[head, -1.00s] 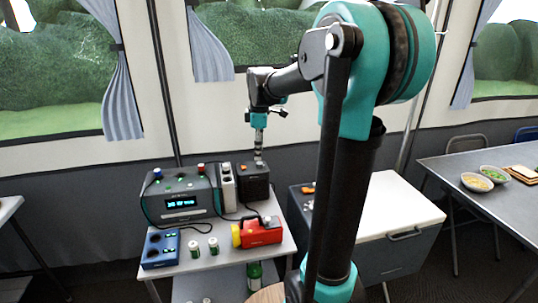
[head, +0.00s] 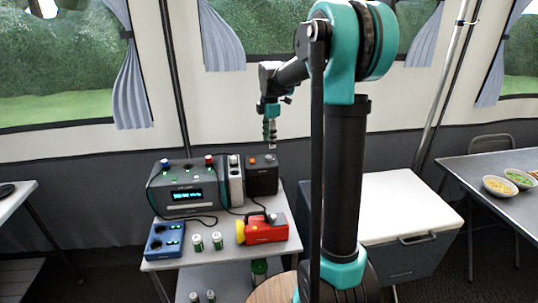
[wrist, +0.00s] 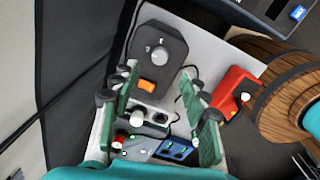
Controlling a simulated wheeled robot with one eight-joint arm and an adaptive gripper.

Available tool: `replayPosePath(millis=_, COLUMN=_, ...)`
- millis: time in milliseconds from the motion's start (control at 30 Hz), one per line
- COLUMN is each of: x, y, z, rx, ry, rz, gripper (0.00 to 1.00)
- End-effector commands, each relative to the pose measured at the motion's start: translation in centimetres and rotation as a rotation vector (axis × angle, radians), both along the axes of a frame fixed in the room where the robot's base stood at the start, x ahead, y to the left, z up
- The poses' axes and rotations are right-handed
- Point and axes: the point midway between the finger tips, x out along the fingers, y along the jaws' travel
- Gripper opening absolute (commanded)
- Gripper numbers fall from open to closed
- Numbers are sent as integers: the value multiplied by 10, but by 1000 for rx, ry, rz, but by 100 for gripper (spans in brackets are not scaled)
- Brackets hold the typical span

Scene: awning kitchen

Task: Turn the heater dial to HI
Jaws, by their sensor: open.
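The heater looks to be the black box (head: 262,178) at the back right of the small grey table. An orange switch (wrist: 147,86) sits on the same face. My gripper (head: 270,137) is above the box in the head view, apart from it. In the wrist view my gripper (wrist: 159,74) is open and empty, its green-padded fingers spread on either side of the switch end of the box, with the dial beyond.
A white-topped power unit (head: 235,182) stands close beside the box. A teal-grey station (head: 182,194), blue socket box (head: 165,240), small cans (head: 197,243) and red-yellow lantern (head: 264,230) share the table (head: 230,262). A white-lidded cooler (head: 405,200) stands right.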

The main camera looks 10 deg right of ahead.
Motion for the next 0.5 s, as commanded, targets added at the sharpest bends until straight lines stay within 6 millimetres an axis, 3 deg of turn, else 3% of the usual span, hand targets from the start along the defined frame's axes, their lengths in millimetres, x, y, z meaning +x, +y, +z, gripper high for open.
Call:
replayPosePath(millis=233, x=3, y=1, z=-47, rx=0, ry=0, rz=0, gripper=45)
replayPosePath(millis=500, x=4, y=1, z=-72, rx=0, ry=0, rz=-1, gripper=45)
